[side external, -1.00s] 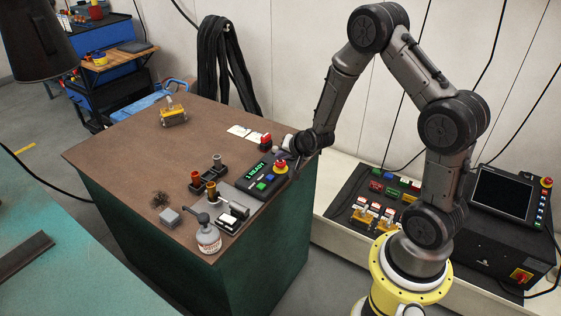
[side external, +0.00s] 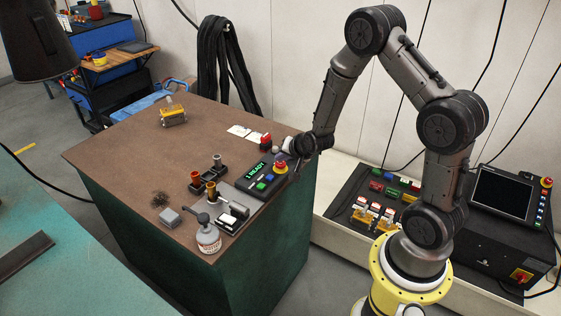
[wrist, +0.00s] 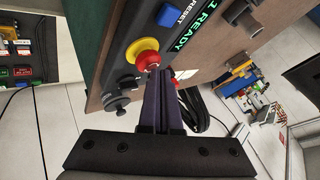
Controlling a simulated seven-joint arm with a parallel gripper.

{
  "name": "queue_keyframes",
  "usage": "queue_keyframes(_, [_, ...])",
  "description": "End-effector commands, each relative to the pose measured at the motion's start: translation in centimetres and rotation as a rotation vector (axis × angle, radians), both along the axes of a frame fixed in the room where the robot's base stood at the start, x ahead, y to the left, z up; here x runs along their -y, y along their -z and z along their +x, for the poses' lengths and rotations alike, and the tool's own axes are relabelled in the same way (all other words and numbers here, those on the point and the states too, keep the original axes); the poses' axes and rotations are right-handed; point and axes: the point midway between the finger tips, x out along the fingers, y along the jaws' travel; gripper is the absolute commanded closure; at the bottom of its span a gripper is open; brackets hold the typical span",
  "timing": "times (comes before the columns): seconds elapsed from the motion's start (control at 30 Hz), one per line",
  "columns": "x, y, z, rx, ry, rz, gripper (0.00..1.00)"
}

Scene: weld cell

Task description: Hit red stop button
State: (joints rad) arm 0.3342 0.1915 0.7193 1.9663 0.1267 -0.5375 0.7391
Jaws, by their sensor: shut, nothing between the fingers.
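The red stop button (side external: 281,166) is a mushroom head on a yellow collar, at the right end of a dark control box (side external: 252,190) on the brown bench top. In the wrist view the red button (wrist: 148,60) and its yellow collar stand just beyond my fingertips. My gripper (wrist: 159,72) is shut and empty, its two dark purple fingers side by side. The fingertips overlap the button's lower edge in that picture; I cannot tell whether they touch it. In the side view my gripper is beside the button, its fingertips hard to make out. The display (wrist: 192,33) reads "1 READY".
A blue RESET button (wrist: 168,15) is on the same box, and a black knob (wrist: 128,85) shows near the stop button.

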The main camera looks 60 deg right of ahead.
Motion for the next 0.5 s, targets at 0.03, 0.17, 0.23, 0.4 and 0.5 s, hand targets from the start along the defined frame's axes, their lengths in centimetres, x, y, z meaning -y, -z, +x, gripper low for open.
queue_keyframes(0.03, [0.0, 0.1, 0.0, 0.000, -0.001, 0.001, 1.00])
queue_keyframes(0.17, [0.0, 0.1, 0.0, 0.000, 0.000, 0.000, 1.00])
queue_keyframes(0.23, [0.0, 0.0, 0.0, 0.000, 0.000, 0.000, 1.00])
queue_keyframes(0.4, [0.0, -0.7, 0.0, 0.002, 0.001, 0.000, 1.00])
queue_keyframes(0.5, [0.0, -1.2, 0.0, 0.002, 0.001, 0.000, 1.00])
